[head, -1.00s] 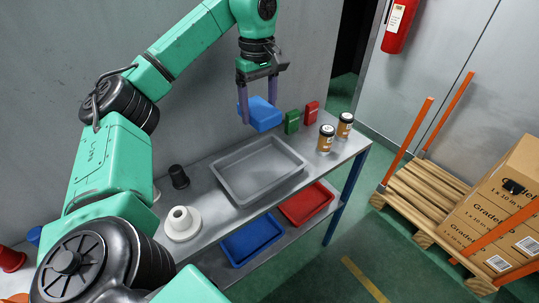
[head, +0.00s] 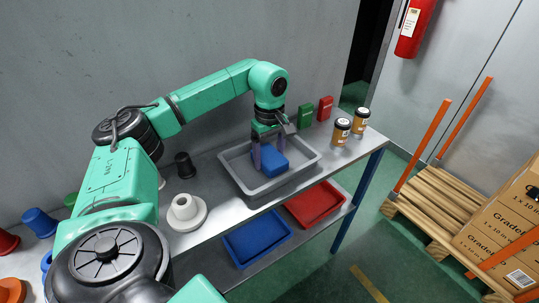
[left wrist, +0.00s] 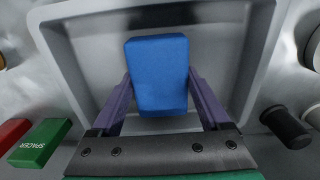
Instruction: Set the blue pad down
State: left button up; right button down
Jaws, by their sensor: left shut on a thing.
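The blue pad (head: 268,161) is a block held inside the grey tray (head: 236,176) on the metal table. My left gripper (head: 268,163) reaches down into the tray and is shut on the pad. In the left wrist view the blue pad (left wrist: 158,76) sits between the two purple fingers (left wrist: 160,98), with the tray floor and walls around it. I cannot tell whether the pad touches the tray floor. My right gripper is not in view.
A white spindle (head: 186,211) and a black part (head: 185,165) stand left. Blue (head: 257,240) and red (head: 315,203) trays lie on the lower shelf.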

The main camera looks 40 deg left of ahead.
aim_at(270, 156)
pick_arm(q)
jog(key=o, duration=1)
jog(key=shift+o, duration=0.2)
notch_tip(270, 156, up, 12)
jog(key=p, duration=0.1)
jog(key=shift+p, duration=0.4)
